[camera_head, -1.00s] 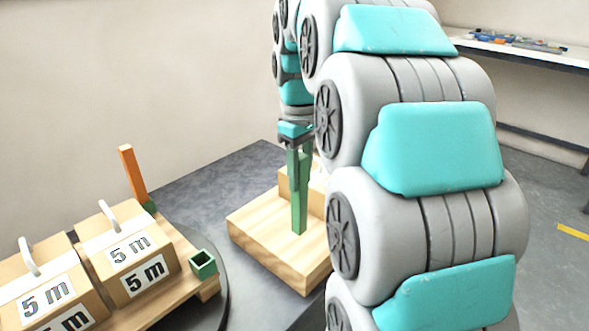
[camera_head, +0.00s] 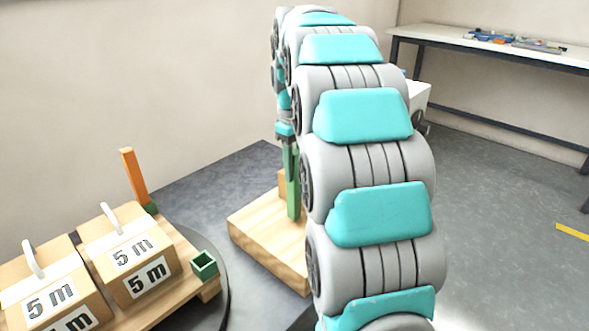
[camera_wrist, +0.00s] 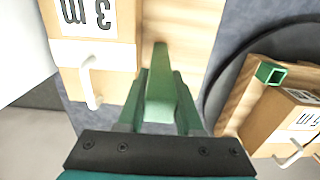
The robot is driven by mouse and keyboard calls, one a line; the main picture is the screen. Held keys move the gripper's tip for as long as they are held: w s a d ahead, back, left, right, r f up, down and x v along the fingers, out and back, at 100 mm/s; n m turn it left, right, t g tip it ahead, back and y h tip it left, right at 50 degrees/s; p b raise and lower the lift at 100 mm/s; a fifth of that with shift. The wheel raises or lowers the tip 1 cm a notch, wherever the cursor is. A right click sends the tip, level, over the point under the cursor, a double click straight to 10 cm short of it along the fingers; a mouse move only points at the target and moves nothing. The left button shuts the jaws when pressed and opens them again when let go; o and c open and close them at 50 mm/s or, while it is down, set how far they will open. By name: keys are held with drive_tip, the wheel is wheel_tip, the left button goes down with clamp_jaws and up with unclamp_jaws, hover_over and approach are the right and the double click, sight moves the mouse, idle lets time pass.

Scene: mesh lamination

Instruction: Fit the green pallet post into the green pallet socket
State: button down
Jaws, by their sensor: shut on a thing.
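The green pallet post (camera_head: 293,195) is upright in my gripper (camera_head: 288,160). Its lower end shows in front of the light wooden block; I cannot tell whether it touches it. In the wrist view the post (camera_wrist: 160,85) lies between the two green fingers of my gripper (camera_wrist: 161,92), which is shut on it. The green pallet socket (camera_head: 204,264) is a hollow square at the near right corner of the wooden pallet, open at the top and empty. It stands left of and apart from the post. It also shows in the wrist view (camera_wrist: 271,73), to the right. My arm hides part of the block.
An orange post (camera_head: 133,175) stands at the pallet's far corner. Two handled boxes (camera_head: 130,255) marked "5 m" sit on the pallet (camera_head: 185,285). The wooden block (camera_head: 262,235) lies right of it. A box marked "3 m" (camera_wrist: 95,50) shows in the wrist view.

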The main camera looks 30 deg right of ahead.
drive_tip(key=shift+f, duration=0.5)
drive_tip(key=c, duration=0.6)
unclamp_jaws()
drive_tip(key=shift+o, duration=0.2)
wheel_tip(320, 180, up, 11)
drive_tip(key=shift+r+p, duration=0.2)
drive_tip(key=shift+p, duration=0.3)
drive_tip(key=shift+r+p, duration=0.45)
drive_tip(key=shift+p, duration=0.05)
